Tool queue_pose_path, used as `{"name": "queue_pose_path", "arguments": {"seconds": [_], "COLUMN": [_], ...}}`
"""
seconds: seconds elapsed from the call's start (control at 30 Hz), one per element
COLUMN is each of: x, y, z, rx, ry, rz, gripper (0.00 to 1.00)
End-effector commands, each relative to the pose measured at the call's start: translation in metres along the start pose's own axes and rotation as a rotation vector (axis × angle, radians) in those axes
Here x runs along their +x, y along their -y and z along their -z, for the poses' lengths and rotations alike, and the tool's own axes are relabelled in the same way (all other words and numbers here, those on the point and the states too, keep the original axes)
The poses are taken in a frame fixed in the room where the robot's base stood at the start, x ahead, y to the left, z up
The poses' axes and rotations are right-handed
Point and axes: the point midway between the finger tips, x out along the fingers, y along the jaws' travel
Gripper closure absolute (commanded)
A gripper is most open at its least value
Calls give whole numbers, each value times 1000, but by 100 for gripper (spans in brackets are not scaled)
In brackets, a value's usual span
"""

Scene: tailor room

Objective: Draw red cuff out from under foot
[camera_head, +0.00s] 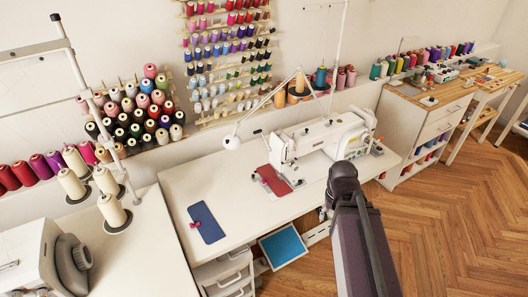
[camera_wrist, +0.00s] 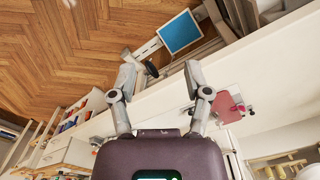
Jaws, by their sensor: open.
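The red cuff (camera_head: 272,181) lies flat on the white sewing table under the head end of the white sewing machine (camera_head: 322,137). Its right edge is by the needle and foot area, too small to show how it is held. The red cuff also shows in the wrist view (camera_wrist: 226,107), right of my gripper. My gripper (camera_wrist: 160,68) is open and empty, its two fingers spread wide beside the table edge, apart from the cuff. In the head view my arm stands in front of the table's right part and the gripper cannot be made out.
A blue cloth piece (camera_head: 207,222) with a small magenta item lies on the table's left part. A lamp (camera_head: 232,142) leans over behind the red cuff. A blue panel (camera_head: 283,246) is below the table's front edge. The tabletop between the cloths is clear.

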Motion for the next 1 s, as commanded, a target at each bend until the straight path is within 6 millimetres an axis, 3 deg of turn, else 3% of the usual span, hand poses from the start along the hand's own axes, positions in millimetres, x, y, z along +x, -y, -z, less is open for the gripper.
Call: {"name": "queue_pose_path", "arguments": {"seconds": [0.17, 0.37, 0.57, 0.7, 1.0], "x": [-2, -7, -14, -20, -27], "y": [7, 29, 74, 114, 194], "z": [15, 60, 125, 171, 240], "rx": [35, 166, 375, 539, 832], "ry": [0, -1, -2, -3, -2], "rz": [0, 0, 1, 2, 2], "gripper": [37, 37, 37, 37, 37]}}
